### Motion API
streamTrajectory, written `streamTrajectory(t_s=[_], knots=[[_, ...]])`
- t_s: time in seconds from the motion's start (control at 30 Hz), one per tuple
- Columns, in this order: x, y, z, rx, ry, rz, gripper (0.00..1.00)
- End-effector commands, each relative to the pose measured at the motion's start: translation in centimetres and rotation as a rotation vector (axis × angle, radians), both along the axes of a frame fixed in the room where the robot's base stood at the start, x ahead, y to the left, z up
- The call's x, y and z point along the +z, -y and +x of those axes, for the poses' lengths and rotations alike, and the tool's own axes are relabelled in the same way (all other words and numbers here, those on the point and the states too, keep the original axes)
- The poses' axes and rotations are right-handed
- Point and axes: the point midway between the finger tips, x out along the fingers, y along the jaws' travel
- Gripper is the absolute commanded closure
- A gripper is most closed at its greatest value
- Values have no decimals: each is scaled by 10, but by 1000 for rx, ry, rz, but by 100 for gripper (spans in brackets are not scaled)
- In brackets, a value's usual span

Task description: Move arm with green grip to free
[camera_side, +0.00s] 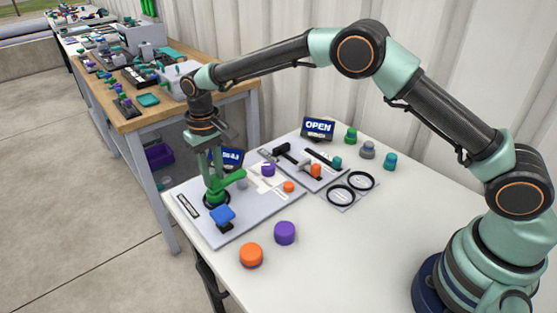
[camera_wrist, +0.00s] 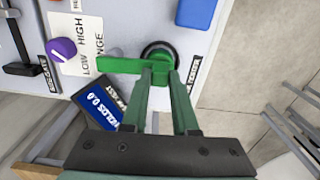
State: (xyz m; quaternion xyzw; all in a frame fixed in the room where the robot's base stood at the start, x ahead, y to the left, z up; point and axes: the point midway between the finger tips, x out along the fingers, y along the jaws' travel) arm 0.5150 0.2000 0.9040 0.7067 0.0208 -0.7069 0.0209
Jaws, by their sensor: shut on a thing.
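The green arm (camera_wrist: 118,65) lies on a grey panel. It reaches left in the wrist view from a round black mount, and in the side view the green arm (camera_side: 235,178) points right and slightly up. My gripper (camera_wrist: 165,72) is over the mount end and shut on the green grip; the exact contact is partly hidden by the fingers, which are green too. In the side view my gripper (camera_side: 211,168) points down onto this part. A white label with "LOW", "HIGH" and "RANGE" (camera_wrist: 88,45) is beside the arm's free end.
A purple knob (camera_wrist: 62,49) and blue block (camera_wrist: 196,12) flank the arm. A dark display (camera_wrist: 100,105) stands close by my gripper. An "OPEN" display (camera_side: 318,128) stands farther back.

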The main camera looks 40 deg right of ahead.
Motion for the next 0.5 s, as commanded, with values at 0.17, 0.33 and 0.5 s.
streamTrajectory(t_s=[0.17, 0.33, 0.5], knots=[[2, 2, -8, 108, 1, 0, 100], [2, 4, -19, 257, 1, 0, 100], [2, 9, -30, 419, 1, 0, 100]])
